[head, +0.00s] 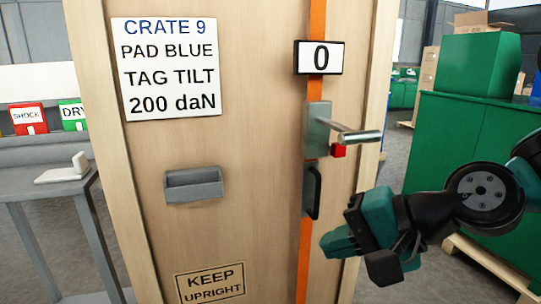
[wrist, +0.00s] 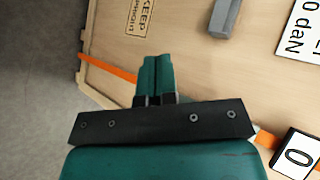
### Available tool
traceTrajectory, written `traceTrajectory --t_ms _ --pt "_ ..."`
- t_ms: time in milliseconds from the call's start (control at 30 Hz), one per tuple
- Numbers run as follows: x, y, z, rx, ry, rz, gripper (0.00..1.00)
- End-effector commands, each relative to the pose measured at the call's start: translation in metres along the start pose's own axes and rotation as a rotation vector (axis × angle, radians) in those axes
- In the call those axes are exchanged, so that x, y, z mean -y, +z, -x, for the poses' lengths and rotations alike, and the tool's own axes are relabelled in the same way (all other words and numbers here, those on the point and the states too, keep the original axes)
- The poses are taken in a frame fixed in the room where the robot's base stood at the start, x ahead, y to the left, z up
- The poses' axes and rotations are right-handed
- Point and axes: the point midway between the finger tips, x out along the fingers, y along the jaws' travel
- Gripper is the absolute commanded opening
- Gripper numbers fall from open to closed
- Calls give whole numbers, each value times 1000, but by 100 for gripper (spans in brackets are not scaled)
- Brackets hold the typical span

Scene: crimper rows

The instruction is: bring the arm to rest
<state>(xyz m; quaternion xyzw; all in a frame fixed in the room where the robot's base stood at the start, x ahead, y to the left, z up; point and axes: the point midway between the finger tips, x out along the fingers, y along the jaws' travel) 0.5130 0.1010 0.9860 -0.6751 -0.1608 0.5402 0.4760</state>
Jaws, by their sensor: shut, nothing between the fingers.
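My gripper (head: 338,243) is in front of the lower right part of a tall wooden crate (head: 250,140) in the head view. Its teal fingers are together with nothing between them. In the wrist view my gripper (wrist: 157,62) also shows shut, pointing toward the crate face (wrist: 185,60). It looks apart from the crate, though the exact gap is hard to tell. My arm comes in from the right of the head view.
A grey table (head: 45,190) stands left; a green cabinet (head: 470,140) stands right.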

Motion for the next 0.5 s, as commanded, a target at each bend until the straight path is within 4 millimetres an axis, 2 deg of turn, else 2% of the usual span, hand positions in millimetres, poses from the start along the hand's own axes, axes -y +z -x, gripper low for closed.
traceTrajectory --t_ms 33,100,267,400,433,500 --pt "-8 16 6 45 81 169 0" --pt "-23 33 16 118 192 384 0" --pt "-52 59 46 293 381 767 0" --pt "-73 75 77 465 503 1033 0" --pt "-58 74 86 461 500 1022 0" --pt "-41 75 96 459 498 1013 0"
